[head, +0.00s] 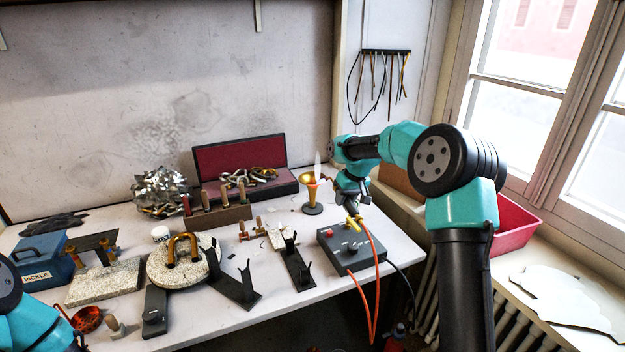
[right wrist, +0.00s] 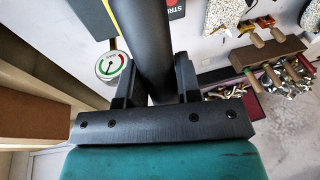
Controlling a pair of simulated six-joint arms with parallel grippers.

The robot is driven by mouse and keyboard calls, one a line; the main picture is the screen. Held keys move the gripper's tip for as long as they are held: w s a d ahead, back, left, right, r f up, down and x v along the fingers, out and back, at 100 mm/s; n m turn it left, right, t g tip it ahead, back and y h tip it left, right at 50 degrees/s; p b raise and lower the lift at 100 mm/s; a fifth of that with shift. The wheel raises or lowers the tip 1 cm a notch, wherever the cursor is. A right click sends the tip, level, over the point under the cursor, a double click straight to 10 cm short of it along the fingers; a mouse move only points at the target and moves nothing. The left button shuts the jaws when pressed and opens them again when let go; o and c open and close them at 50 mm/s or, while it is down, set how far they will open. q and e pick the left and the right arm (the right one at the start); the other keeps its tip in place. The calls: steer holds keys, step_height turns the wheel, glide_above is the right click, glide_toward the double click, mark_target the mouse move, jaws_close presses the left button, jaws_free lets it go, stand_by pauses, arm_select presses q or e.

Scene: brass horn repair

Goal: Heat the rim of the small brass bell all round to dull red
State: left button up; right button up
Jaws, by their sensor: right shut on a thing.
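The small brass bell (head: 312,197) stands with its wide mouth up on a dark round base near the back right of the bench. A pale flame (head: 317,166) rises at its rim, with a small orange-red patch beside it; I cannot tell how far round the rim any colour goes. My right gripper (head: 352,197) is just right of the bell. In the right wrist view, my right gripper (right wrist: 155,85) is shut on a thick black torch handle (right wrist: 147,40). The torch tip is too small to make out. My left gripper is out of view.
A grey control box (head: 347,250) with orange and black hoses stands in front of the bell. An open red-lined case (head: 240,157) lies behind. A round pale block with a brass bow (head: 205,262) and black stands fill the middle. A red bin (head: 515,225) is right.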

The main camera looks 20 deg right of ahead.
steer(key=shift+w+d, duration=0.45)
steer(key=shift+d, duration=0.25)
steer(key=shift+w+d, duration=0.4)
steer(key=shift+d, duration=0.3)
steer(key=shift+w, duration=0.15)
stand_by(0.9)
steer(key=shift+w+a, duration=0.1)
steer(key=shift+w, duration=2.2)
steer(key=shift+w+a, duration=0.35)
steer(key=shift+a, duration=0.35)
steer(key=shift+w+a, duration=0.4)
steer(key=shift+a, duration=0.3)
steer(key=shift+w+a, duration=0.35)
steer(key=shift+a, duration=0.35)
steer(key=shift+s+a+r, duration=0.1)
steer(key=shift+a, duration=0.05)
steer(key=shift+s+a, duration=0.6)
steer(key=shift+a, duration=0.35)
steer(key=shift+s+a, duration=0.6)
steer(key=shift+a, duration=0.35)
